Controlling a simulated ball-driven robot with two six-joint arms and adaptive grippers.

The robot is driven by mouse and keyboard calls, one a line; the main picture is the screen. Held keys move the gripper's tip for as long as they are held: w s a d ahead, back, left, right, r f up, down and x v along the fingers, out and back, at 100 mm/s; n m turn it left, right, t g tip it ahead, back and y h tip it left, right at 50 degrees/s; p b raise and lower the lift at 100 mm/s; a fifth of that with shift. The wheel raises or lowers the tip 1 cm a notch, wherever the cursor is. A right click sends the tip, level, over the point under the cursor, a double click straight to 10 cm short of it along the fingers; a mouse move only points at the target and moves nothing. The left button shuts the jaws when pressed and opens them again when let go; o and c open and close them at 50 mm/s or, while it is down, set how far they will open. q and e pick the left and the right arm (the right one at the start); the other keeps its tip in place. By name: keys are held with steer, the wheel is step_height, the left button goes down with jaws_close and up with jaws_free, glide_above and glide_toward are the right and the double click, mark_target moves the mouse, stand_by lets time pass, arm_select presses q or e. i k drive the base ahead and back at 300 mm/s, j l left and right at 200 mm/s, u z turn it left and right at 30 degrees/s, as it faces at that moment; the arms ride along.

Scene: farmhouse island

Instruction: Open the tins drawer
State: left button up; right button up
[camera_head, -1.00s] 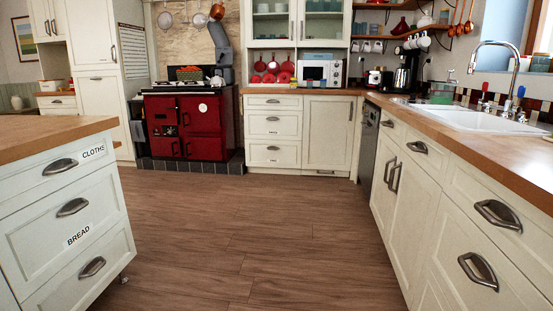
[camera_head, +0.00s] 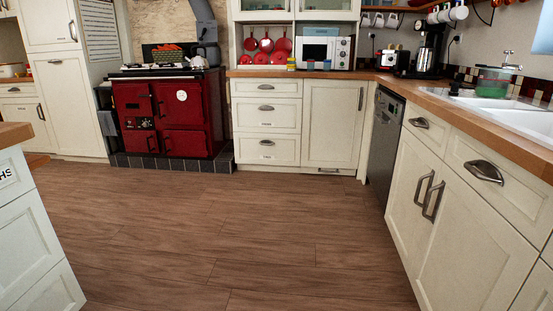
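A white cabinet with a stack of three closed drawers stands at the back, left of a cupboard door. These are its top drawer (camera_head: 285,88), middle drawer (camera_head: 284,121) and bottom drawer (camera_head: 284,153). Each has a grey cup handle. Small labels seem to show on them but are too small to read, so I cannot tell which drawer is for tins. The right counter also has closed drawers with cup handles, an upper one (camera_head: 420,136) and a nearer one (camera_head: 505,185). Neither of my grippers is in view.
The wooden floor (camera_head: 225,240) is clear up to the back cabinets. The island (camera_head: 35,245) stands at the left edge, the right counter cabinets (camera_head: 460,230) along the right. A red range cooker (camera_head: 168,118) and a dishwasher (camera_head: 383,150) stand further back.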

mark_target(278, 150)
steer(key=i, duration=2.6)
steer(key=i+z, duration=0.1)
steer(key=i, duration=0.7)
steer(key=i+j, duration=0.15)
steer(key=i, duration=0.6)
steer(key=i+j+z, duration=0.15)
steer(key=i, duration=0.65)
steer(key=i+j+z, duration=0.2)
steer(key=i, duration=0.2)
steer(key=i+z, duration=0.2)
steer(key=i, duration=0.15)
